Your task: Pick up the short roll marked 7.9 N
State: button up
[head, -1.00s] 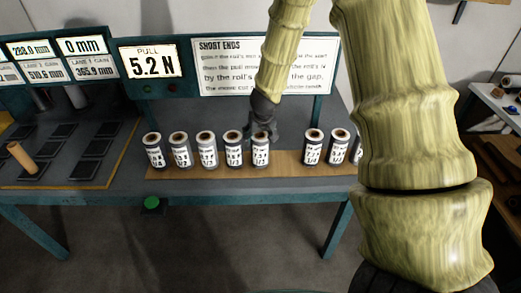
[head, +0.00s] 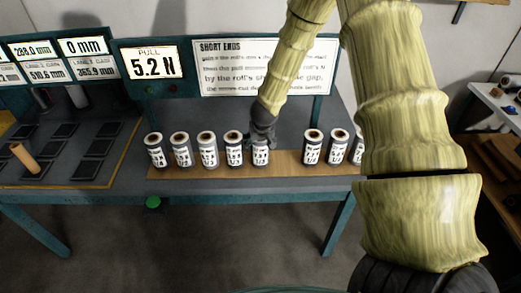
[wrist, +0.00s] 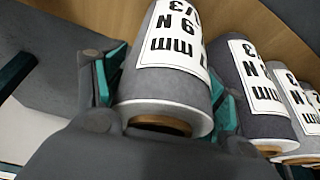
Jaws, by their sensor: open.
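A short grey roll (wrist: 170,85) with a white label lies between the fingers of my gripper in the wrist view. Its label appears upside down, and "9 N" and "mm" can be read; the rest is cut off or hidden. In the head view this roll (head: 260,157) stands upright at the right end of the left group on the wooden strip. My gripper (head: 262,136) is over its top. The teal finger pads are on either side of the roll, apart and open. Whether they touch it is unclear.
Several similar rolls (head: 207,150) stand close by on the left of the wooden strip (head: 285,165). More rolls (head: 313,147) stand past a gap on the right. Behind are a PULL display (head: 152,63) reading 5.2 N and a SHORT ENDS sign (head: 225,80).

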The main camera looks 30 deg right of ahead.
jog(key=c, duration=0.8)
jog(key=shift+r, duration=0.15)
